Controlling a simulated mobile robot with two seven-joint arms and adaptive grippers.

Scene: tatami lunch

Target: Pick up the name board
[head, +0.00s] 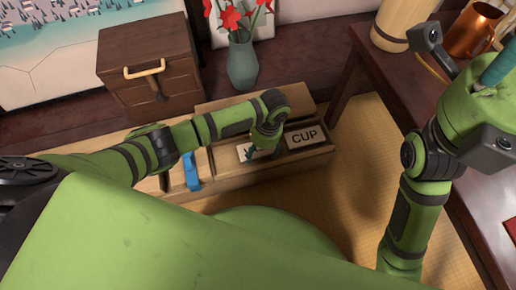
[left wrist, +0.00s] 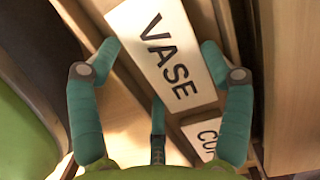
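A white name board reading VASE (left wrist: 172,55) lies between the teal fingers of my left gripper (left wrist: 159,48) in the left wrist view. The fingers are spread on either side of it, and I cannot tell whether they touch it. In the head view this board (head: 246,153) is mostly hidden behind the left gripper (head: 262,150), which is in the wooden tray. A second white name board reading CUP (head: 302,137) lies to the right in the tray; part of it shows in the left wrist view (left wrist: 207,137). At the far right one teal finger of my right gripper (head: 497,66) shows.
The divided wooden tray (head: 285,165) holds a blue strap-like thing (head: 191,172) left of the boards. A vase with red flowers (head: 242,62) and a wooden box (head: 152,75) stand behind. A dark table (head: 392,78) bearing a wooden mug and a copper cup is at right.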

